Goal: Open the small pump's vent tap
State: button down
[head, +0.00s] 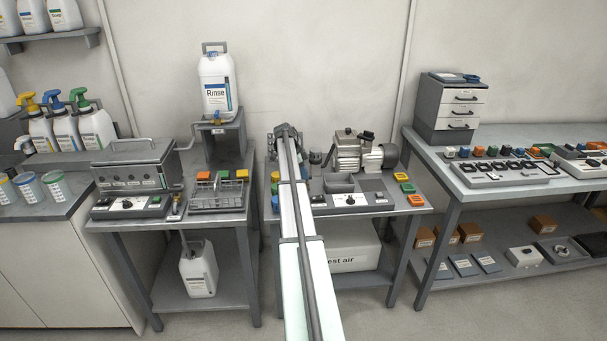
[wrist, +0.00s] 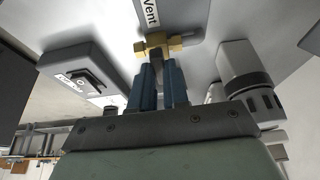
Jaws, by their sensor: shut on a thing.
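The vent tap (wrist: 158,44) is a small brass fitting with a handle, below a white "Vent" label (wrist: 151,12) in the wrist view. My gripper (wrist: 158,67) has its two blue fingers at the tap, shut on its brass part. The fingertips partly cover the tap, so the exact angle of its handle is hard to tell. In the head view, a pale grey pump (head: 350,152) stands on the middle table. My arm reaches to the left of it and hides the tap and the fingers there.
In the wrist view, a grey box with a dark switch (wrist: 88,78) lies left of my fingers and a white cylinder with a slotted dark cap (wrist: 243,70) stands right. In the head view, orange, yellow and green blocks (head: 407,189) sit at the middle table's right edge.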

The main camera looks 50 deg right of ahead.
dwell(0.4)
jog(key=n, duration=0.2)
jog(key=n+t+h, duration=0.1)
jog(key=n, duration=0.1)
jog(key=shift+s+a, duration=0.2)
jog(key=shift+s, duration=0.05)
jog(key=n+t, duration=0.1)
jog(key=n, duration=0.1)
jog(key=n+t, duration=0.1)
jog(key=n, duration=0.1)
jog(key=shift+s+n, duration=0.2)
jog(key=shift+n, duration=0.1)
jog(key=n+t, duration=0.1)
jog(key=n, duration=0.3)
jog(key=shift+s+t, duration=0.15)
jog(key=shift+t, duration=0.25)
jog(key=n, duration=0.2)
jog(key=n+t+y, duration=0.1)
jog(key=n, duration=0.2)
jog(key=shift+s+d, duration=0.15)
jog(key=shift+n+t, duration=0.3)
jog(key=c, duration=1.1)
grip_release()
jog(key=shift+r, duration=0.1)
